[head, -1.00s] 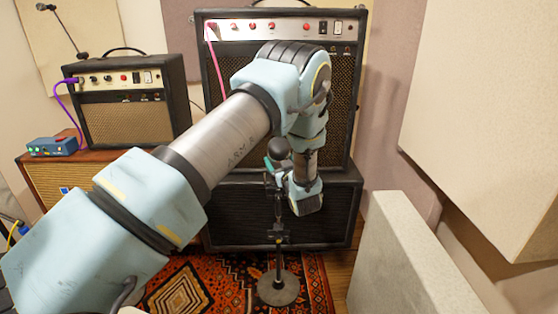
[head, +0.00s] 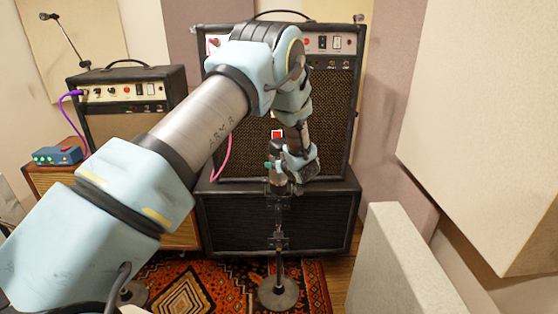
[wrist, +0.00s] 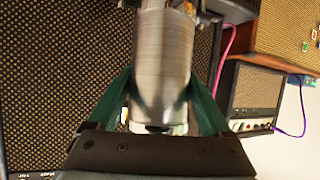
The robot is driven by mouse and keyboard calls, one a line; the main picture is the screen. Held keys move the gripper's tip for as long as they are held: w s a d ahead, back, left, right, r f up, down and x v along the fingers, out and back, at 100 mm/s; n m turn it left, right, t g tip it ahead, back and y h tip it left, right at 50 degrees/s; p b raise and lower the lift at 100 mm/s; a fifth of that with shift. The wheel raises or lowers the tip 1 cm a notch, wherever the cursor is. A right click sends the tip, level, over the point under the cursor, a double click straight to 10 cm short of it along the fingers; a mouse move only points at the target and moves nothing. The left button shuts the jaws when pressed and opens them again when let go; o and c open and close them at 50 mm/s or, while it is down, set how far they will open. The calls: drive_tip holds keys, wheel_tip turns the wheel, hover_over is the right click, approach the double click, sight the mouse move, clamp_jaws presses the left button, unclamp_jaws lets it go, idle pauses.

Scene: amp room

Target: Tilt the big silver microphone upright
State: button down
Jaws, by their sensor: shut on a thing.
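The big silver microphone shows in the wrist view as a brushed metal cylinder (wrist: 163,65) between the two green fingers. My gripper (wrist: 161,82) is shut on it, one finger on each side. In the head view the microphone (head: 277,148) is small, looks close to upright, and tops a thin dark stand (head: 278,262) with a round grey base (head: 278,294). My gripper (head: 274,168) is beside it, and my wrist partly covers it from the right. Its exact tilt is hard to tell.
A tall amp (head: 330,110) on a black cabinet (head: 325,218) stands close behind the microphone. A smaller amp (head: 125,88) and a blue pedal (head: 57,155) are at left. A pale panel (head: 398,262) stands at right. A patterned rug (head: 190,288) covers the floor.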

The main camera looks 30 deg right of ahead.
drive_tip(key=shift+w+d+g+p, duration=0.2)
drive_tip(key=shift+w+g+p, duration=0.25)
drive_tip(key=shift+p, duration=0.35)
unclamp_jaws()
drive_tip(key=shift+s, duration=0.1)
drive_tip(key=b+v, duration=0.2)
drive_tip(key=v, duration=0.8)
drive_tip(key=shift+s+r, duration=0.2)
drive_tip(key=shift+r, duration=0.15)
drive_tip(key=shift+d, duration=0.1)
